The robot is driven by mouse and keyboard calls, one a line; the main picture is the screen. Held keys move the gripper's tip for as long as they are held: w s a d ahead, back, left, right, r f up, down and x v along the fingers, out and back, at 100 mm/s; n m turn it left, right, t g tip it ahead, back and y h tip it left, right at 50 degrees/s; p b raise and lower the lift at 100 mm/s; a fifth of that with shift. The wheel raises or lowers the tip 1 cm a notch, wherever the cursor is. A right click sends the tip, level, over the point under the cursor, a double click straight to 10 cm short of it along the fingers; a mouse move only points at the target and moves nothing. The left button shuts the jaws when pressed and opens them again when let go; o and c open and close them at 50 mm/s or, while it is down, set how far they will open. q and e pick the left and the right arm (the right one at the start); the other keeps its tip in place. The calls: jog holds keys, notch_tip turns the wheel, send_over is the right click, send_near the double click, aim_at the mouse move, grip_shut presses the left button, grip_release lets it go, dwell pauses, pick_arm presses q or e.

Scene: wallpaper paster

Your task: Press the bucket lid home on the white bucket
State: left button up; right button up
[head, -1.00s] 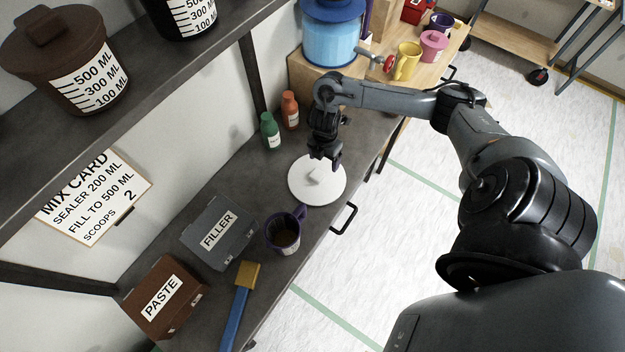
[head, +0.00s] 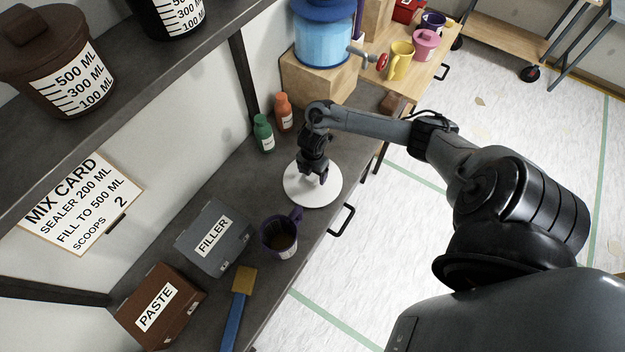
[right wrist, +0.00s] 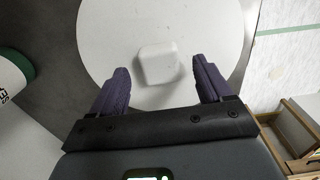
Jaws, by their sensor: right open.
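The white round bucket lid (head: 299,192) lies at the counter's right side, near its front edge. My right gripper (head: 312,180) is over its middle and covers the knob in the head view. In the right wrist view the pale square knob (right wrist: 159,63) stands on the lid (right wrist: 105,35). The open purple fingers of the right gripper (right wrist: 162,78) are to the left and right of the knob, apart from it. I see no bucket wall under the lid and cannot tell whether it is seated. My left gripper is out of view.
Green (head: 263,135) and orange (head: 284,113) bottles stand behind the lid. A shelf (head: 130,85) overhangs at left.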

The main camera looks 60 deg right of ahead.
jog(key=shift+f, duration=0.4)
jog(key=shift+d, duration=0.1)
jog(key=c, duration=1.2)
jog(key=shift+o, duration=0.2)
jog(key=shift+r, duration=0.1)
